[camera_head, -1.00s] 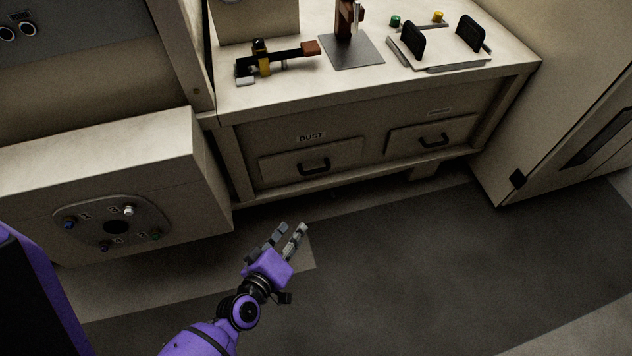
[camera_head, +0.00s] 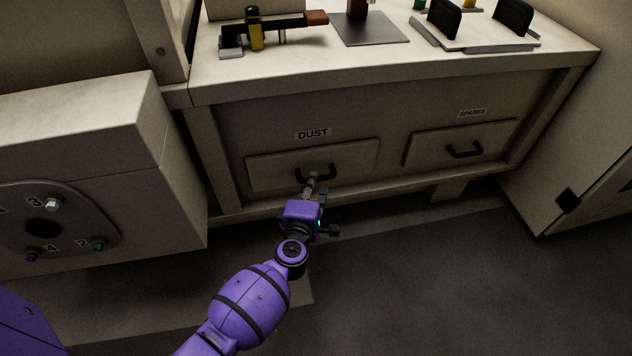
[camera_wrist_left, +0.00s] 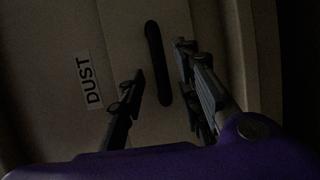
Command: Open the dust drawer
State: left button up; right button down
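The dust drawer (camera_head: 270,172) is a pale panel under a "DUST" label (camera_head: 313,134) at the front of the bench, and it looks shut. Its dark bow handle (camera_head: 328,172) is partly hidden by my left gripper (camera_head: 311,182), which is at the handle. In the left wrist view the handle (camera_wrist_left: 158,62) lies between the two spread fingers of my left gripper (camera_wrist_left: 160,65), with a gap on each side. The left gripper is open and holds nothing. How deep the fingers reach past the handle is hard to tell. My right gripper is not in view.
A second drawer labelled "SPARES" (camera_head: 460,143) sits to the right. A pale box with numbered knobs (camera_head: 120,150) stands left of the bench. A cabinet (camera_head: 570,150) stands on the right. The bench top (camera_head: 390,65) carries tools. The floor (camera_head: 430,290) in front is clear.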

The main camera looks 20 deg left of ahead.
pick_arm(q)
jog(key=b+x, duration=0.1)
jog(key=x, duration=0.2)
jog(key=shift+f, duration=0.15)
jog(key=shift+w, duration=0.2)
jog(key=shift+c, duration=0.2)
grip_shut()
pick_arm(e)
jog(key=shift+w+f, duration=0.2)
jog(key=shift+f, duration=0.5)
